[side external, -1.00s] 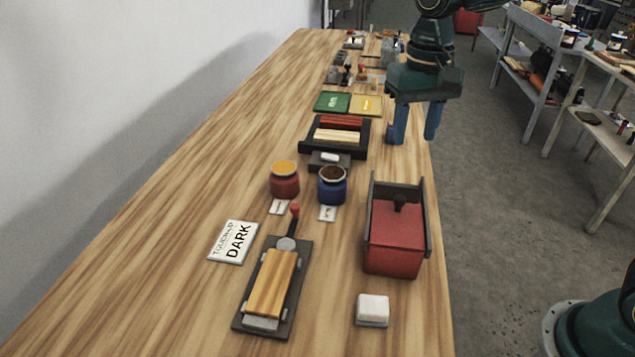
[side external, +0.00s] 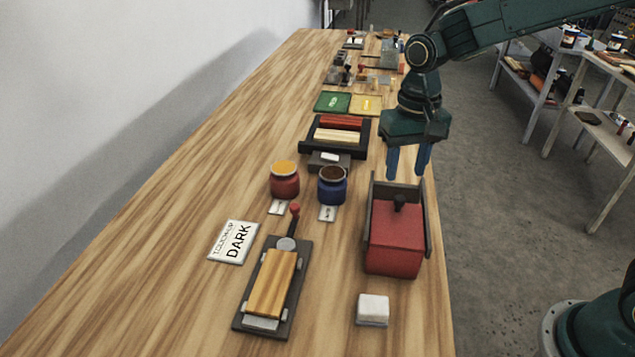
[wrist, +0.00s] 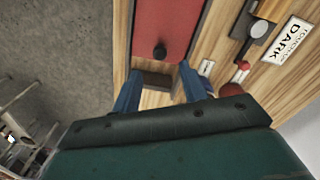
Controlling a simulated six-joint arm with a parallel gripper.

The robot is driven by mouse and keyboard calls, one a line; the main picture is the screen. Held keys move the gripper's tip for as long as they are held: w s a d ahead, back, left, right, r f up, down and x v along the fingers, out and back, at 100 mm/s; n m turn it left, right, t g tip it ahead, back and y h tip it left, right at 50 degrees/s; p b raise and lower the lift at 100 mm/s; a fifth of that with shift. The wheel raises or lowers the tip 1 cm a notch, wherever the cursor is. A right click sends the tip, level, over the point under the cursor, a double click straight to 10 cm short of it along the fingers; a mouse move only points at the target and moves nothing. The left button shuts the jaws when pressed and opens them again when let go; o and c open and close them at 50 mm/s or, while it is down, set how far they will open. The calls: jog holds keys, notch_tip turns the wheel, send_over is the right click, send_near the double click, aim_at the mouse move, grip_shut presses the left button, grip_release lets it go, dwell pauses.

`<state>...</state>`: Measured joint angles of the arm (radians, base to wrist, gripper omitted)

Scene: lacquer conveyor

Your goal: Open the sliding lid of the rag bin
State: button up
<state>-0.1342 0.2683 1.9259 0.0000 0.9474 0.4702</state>
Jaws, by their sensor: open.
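The rag bin (side external: 393,258) is a red box with dark side rails, standing near the right edge of the bench. Its red lid (side external: 398,222) lies between the rails and looks closed, with a small dark knob (side external: 400,201) near its far end. The lid (wrist: 165,25) and knob (wrist: 160,51) also show in the wrist view. My gripper (side external: 407,178) points down above the far end of the bin, its blue fingers apart with nothing between them. In the wrist view the fingers (wrist: 157,78) straddle the line of the knob, a little short of it.
A red jar (side external: 284,182) and a blue jar (side external: 332,187) stand left of the bin. A clamp board with a wooden block (side external: 273,284) and a "DARK" card (side external: 233,242) lie further left. A white block (side external: 373,309) sits in front of the bin.

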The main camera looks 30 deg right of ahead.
aim_at(400, 197)
jog(key=shift+f, duration=3.15)
grip_shut()
